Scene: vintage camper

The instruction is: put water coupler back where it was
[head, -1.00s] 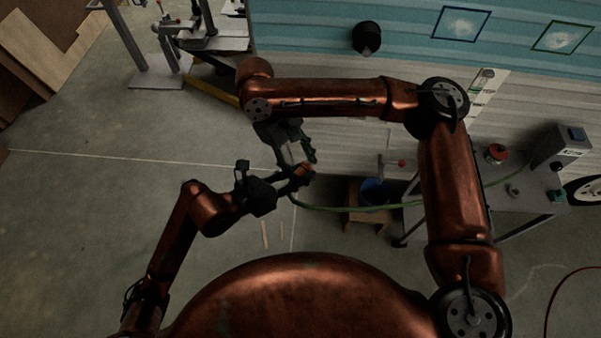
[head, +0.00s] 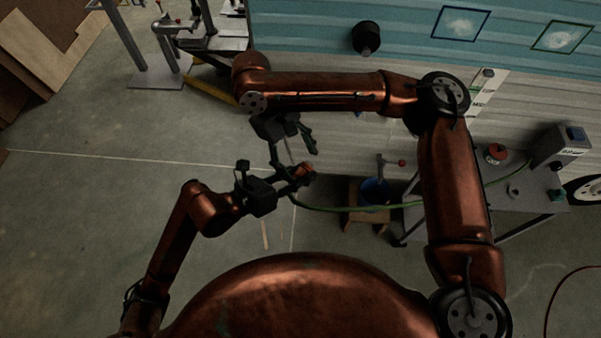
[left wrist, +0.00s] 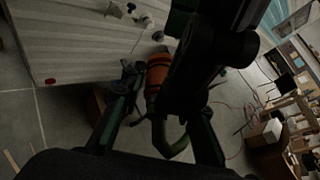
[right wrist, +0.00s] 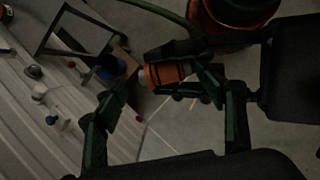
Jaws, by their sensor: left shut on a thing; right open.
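The water coupler (head: 305,170) is orange, with a green hose (head: 335,209) attached. My left gripper (head: 297,176) is shut on it, above the floor in front of the camper. The coupler (left wrist: 158,74) and its bent hose (left wrist: 166,142) also show in the left wrist view. My right gripper (head: 294,152) is open and empty, just above the coupler. In the right wrist view the coupler (right wrist: 168,73) appears beyond my right gripper's spread fingers (right wrist: 168,112), with my left gripper's dark fingers around it. Whether the right fingers touch it cannot be told.
A grey bench (head: 478,187) with a red-topped item (head: 496,153) and a grey box (head: 562,146) stands at the right against the camper wall (head: 340,140). A blue bucket (head: 375,192) sits on a wooden stool (head: 364,216).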

